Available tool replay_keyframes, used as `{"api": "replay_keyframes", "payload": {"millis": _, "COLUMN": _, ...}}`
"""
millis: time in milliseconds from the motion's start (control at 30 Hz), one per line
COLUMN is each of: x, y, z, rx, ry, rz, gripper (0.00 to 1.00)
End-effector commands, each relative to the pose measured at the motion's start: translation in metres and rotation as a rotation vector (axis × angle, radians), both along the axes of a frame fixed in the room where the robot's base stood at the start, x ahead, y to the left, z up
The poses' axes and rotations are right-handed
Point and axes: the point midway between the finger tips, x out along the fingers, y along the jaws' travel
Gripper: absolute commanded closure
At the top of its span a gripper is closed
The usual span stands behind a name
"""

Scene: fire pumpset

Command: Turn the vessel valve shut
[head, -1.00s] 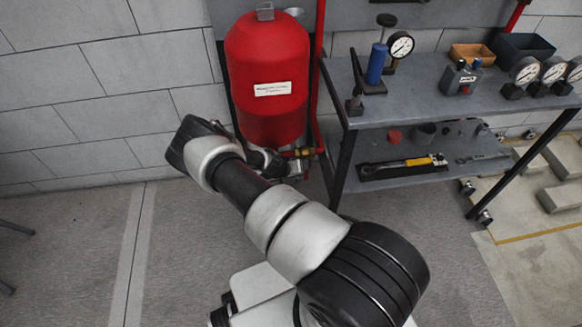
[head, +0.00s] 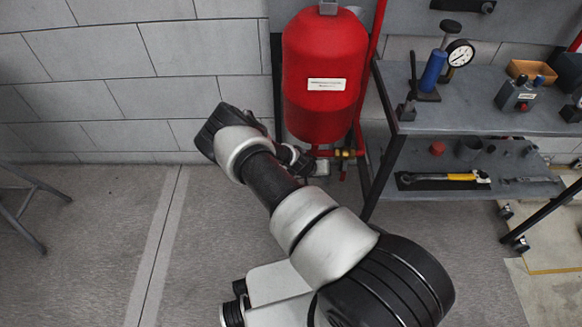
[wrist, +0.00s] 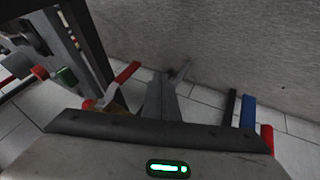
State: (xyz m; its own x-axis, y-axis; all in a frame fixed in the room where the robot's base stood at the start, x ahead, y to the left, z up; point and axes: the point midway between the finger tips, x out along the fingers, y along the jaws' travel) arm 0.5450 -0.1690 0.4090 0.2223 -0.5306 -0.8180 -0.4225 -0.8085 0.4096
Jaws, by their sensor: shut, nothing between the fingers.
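The red pressure vessel (head: 325,80) stands against the wall in the head view, with a pale label on its front. Below it is a brass fitting (head: 345,153) on the red pipework, apparently the vessel valve; its handle is too small to make out there. In the wrist view a red lever (wrist: 127,72) rises from a brass body (wrist: 114,104), just left of my gripper (wrist: 168,90). My gripper's fingers are together and empty, beside the lever; I cannot tell whether they touch it. In the head view my arm mostly hides the gripper, close to the vessel's underside.
A grey two-tier bench (head: 470,110) stands right of the vessel, its near leg close to the pipework. A yellow-handled wrench (head: 450,177) lies on its lower shelf. Blue (wrist: 248,112) and red (wrist: 267,140) parts show right of my gripper. Floor to the left is largely clear.

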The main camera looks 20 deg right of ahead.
Motion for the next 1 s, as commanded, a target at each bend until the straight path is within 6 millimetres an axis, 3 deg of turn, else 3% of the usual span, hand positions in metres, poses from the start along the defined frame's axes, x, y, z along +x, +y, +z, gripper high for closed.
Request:
{"api": "replay_keyframes", "payload": {"millis": 33, "x": 0.0, "y": 0.013, "z": 0.019, "rx": 0.001, "ry": -0.003, "rz": 0.005, "gripper": 1.0}}
{"api": "replay_keyframes", "payload": {"millis": 600, "x": -0.026, "y": 0.1, "z": 0.122, "rx": 0.003, "ry": -0.006, "rz": 0.007, "gripper": 1.0}}
{"api": "replay_keyframes", "payload": {"millis": 800, "x": -0.032, "y": 0.116, "z": 0.141, "rx": 0.003, "ry": -0.005, "rz": 0.005, "gripper": 1.0}}
{"api": "replay_keyframes", "payload": {"millis": 1000, "x": -0.034, "y": 0.121, "z": 0.147, "rx": 0.002, "ry": -0.005, "rz": 0.004, "gripper": 1.0}}
